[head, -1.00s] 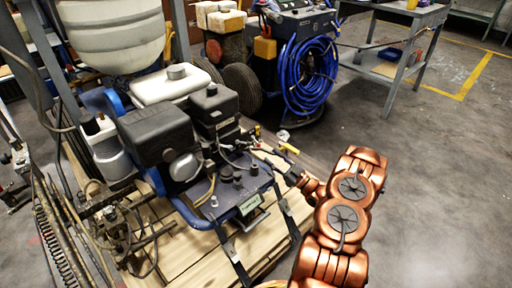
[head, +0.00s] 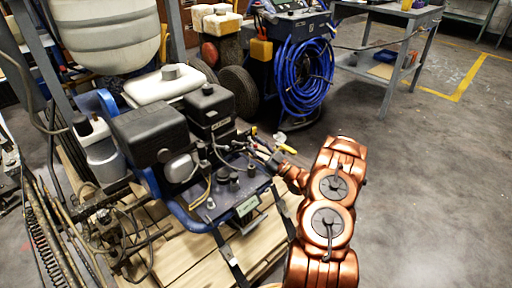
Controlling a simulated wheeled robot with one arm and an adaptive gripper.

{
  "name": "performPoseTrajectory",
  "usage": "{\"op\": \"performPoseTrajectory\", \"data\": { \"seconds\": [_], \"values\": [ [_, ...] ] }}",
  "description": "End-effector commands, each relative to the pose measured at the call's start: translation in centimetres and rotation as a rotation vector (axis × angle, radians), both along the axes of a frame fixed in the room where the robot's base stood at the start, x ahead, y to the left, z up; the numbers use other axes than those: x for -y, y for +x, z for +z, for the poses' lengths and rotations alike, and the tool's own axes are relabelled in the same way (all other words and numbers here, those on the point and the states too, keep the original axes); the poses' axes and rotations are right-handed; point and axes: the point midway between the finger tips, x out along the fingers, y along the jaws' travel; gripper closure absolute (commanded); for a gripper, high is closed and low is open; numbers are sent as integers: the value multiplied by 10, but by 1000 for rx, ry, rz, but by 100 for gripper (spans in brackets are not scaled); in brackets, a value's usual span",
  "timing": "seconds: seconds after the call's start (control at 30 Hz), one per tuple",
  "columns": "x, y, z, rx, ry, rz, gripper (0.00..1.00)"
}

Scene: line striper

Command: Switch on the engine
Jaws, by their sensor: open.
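The line striper's engine (head: 152,135) has black covers, a white tank (head: 163,84) and a blue frame, and sits on a wooden pallet (head: 190,262) at left centre. A small control plate (head: 247,206) shows at the engine's front edge; I cannot make out a switch on it. My copper-coloured arm comes up from the bottom right. My gripper (head: 268,158) is at the engine's right side, close to hoses and a yellow-handled valve. It is small and partly lost among dark parts, so contact cannot be told. I see nothing held in it.
A large white tank (head: 105,32) stands behind the engine at upper left. A machine with a coiled blue hose (head: 304,75) and wheels stands behind. A grey metal table (head: 392,20) is at upper right. The concrete floor at right is clear.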

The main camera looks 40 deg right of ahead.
Motion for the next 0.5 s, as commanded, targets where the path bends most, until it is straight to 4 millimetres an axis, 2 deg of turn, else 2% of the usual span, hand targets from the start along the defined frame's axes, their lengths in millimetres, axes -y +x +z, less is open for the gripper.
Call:
{"op": "performPoseTrajectory", "data": {
  "seconds": [0.07, 0.43, 0.5],
  "values": [
    [0, 0, 0, 0, 0, 0, 62],
    [0, 0, 0, 0, 0, 0, 100],
    [0, 0, 0, 0, 0, 0, 100]
  ]
}}
